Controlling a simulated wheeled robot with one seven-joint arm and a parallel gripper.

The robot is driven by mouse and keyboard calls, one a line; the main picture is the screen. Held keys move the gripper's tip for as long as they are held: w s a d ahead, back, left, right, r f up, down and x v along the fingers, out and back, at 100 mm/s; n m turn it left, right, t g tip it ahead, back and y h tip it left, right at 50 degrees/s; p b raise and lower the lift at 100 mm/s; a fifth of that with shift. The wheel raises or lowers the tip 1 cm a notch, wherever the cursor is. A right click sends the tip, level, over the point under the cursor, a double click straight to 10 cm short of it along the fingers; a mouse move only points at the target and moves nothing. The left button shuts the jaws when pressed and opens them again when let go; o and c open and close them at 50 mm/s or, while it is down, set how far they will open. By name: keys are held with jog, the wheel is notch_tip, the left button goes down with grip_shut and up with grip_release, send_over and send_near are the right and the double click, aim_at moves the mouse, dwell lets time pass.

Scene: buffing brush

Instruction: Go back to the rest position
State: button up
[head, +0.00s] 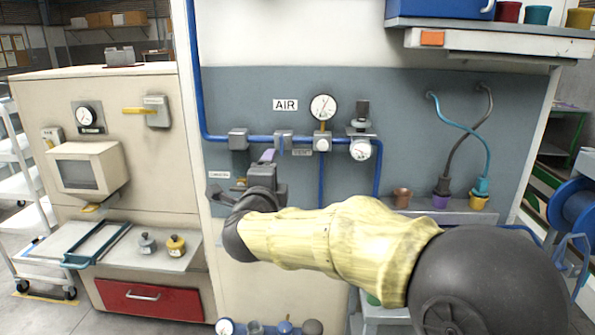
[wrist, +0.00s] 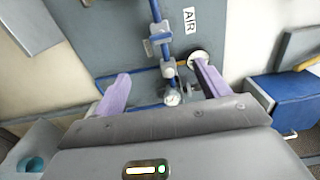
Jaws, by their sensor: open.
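My gripper (head: 266,160) is raised in front of the wall panel, left of the middle in the head view. Its two purple fingers stand wide apart in the wrist view (wrist: 160,82), and nothing is held between them. A blue air pipe with a small gauge (wrist: 172,97) shows behind the gap between the fingers. In the head view the gripper is in front of the panel just below the blue pipe (head: 222,138). I cannot tell whether it touches anything there. My arm, in a yellow sleeve, reaches in from the lower right and hides part of the panel and shelf.
Gauges (head: 323,107) and valves sit on the pipe under the AIR sign (head: 285,105). A shelf (head: 455,210) with cups and hanging hoses (head: 465,130) is at right. A cream machine with a red drawer (head: 150,298) is at left. A white cart (head: 25,190) stands beyond it.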

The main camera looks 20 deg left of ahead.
jog(key=d+f+n+g+p, duration=0.35)
jog(key=d+f+n, duration=0.2)
jog(key=d, duration=0.45)
jog(key=d+f+n+g+p, duration=0.35)
jog(key=d+n, duration=0.25)
jog(key=d, duration=0.4)
jog(key=s+d+f+n+g+h+p, duration=0.2)
jog(key=s+d+f+g, duration=0.2)
jog(key=s+d, duration=0.5)
jog(key=s+d+f+n+g+h+p, duration=0.2)
jog(key=s+d+f, duration=0.3)
jog(key=s+d, duration=0.5)
jog(key=shift+s+d+g, duration=0.2)
jog(key=shift+d+g, duration=0.55)
jog(key=shift+g, duration=0.15)
